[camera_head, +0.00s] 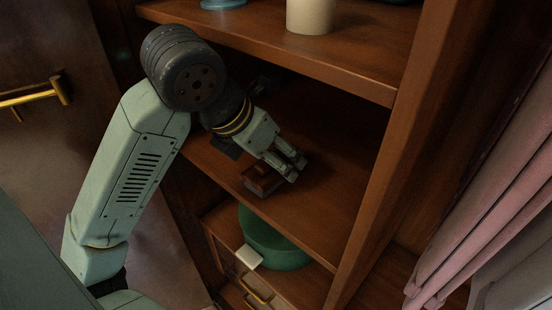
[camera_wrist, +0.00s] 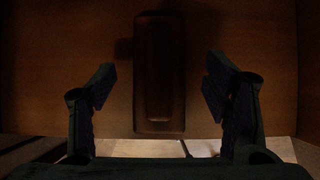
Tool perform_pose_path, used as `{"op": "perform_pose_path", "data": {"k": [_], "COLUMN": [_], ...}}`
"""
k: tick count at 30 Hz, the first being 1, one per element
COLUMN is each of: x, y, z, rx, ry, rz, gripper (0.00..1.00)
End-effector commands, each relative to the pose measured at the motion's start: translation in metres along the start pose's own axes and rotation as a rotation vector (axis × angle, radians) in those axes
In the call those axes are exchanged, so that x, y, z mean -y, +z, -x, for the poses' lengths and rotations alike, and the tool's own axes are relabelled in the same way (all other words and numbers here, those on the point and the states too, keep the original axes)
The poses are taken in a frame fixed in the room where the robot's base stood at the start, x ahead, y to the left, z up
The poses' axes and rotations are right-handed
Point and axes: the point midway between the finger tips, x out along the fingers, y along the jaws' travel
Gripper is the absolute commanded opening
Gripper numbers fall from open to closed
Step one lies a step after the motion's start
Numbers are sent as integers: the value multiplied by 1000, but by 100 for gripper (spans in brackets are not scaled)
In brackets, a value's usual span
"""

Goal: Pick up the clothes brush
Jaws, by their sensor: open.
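The clothes brush (camera_head: 262,180) is a small brown block lying on the middle wooden shelf, near its front edge. In the wrist view the brush (camera_wrist: 159,75) is a dark, long rounded block, running away from me between the fingers. My gripper (camera_head: 295,170) is just above and beside the brush in the head view. In the wrist view my gripper (camera_wrist: 158,90) is open, with one finger on each side of the brush and a gap on both sides. The fingers do not touch it. The wrist view is dark, so the brush's details are hard to see.
An upper shelf (camera_head: 330,65) holding a cream cylinder (camera_head: 310,15) and a blue dish (camera_head: 223,3) overhangs the arm. A green round box (camera_head: 272,240) and a white block (camera_head: 249,257) are below. The armoire's upright panel (camera_head: 385,170) and pink cloth (camera_head: 490,190) stand right.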

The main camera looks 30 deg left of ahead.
Motion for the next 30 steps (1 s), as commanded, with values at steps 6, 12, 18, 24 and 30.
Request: {"op": "perform_pose_path", "data": {"k": [6,12,18,24,30], "x": [0,0,0,-1,-1], "y": [0,0,0,0,0], "z": [-17,-18,-17,-17,-17], "rx": [2,1,1,1,1], "ry": [2,2,2,2,2], "rz": [-2,-2,-2,-1,-1], "gripper": [70,69,56,43,29]}}
